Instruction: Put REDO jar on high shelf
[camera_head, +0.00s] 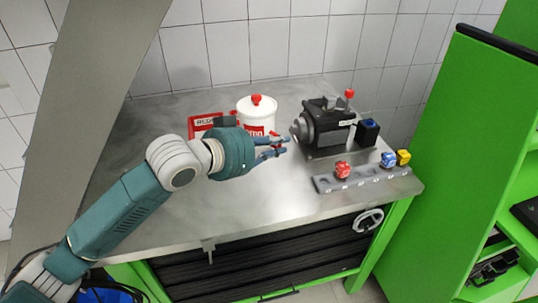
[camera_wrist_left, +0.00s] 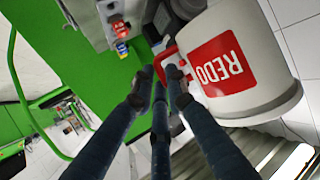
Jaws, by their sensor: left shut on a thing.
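The REDO jar (camera_head: 257,112) is white with a red knob on its lid, near the back of the steel bench. It also shows large in the left wrist view (camera_wrist_left: 275,45), with its red REDO label facing the camera. My left gripper (camera_head: 276,147) is in front of the jar. In the left wrist view its fingers (camera_wrist_left: 160,78) are shut on the red handle at the jar's side. The gripper partly hides the jar's lower part in the head view, so I cannot tell whether its base touches the bench. My right gripper is not in view.
A red-framed REDO sign (camera_head: 203,124) is left of the jar. A dark pump (camera_head: 325,125) stands close on the right. A grey rail (camera_head: 365,177) with red, blue and yellow knobs lies in front of it. A green shelf unit (camera_head: 450,130) stands at right. The bench's left front is clear.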

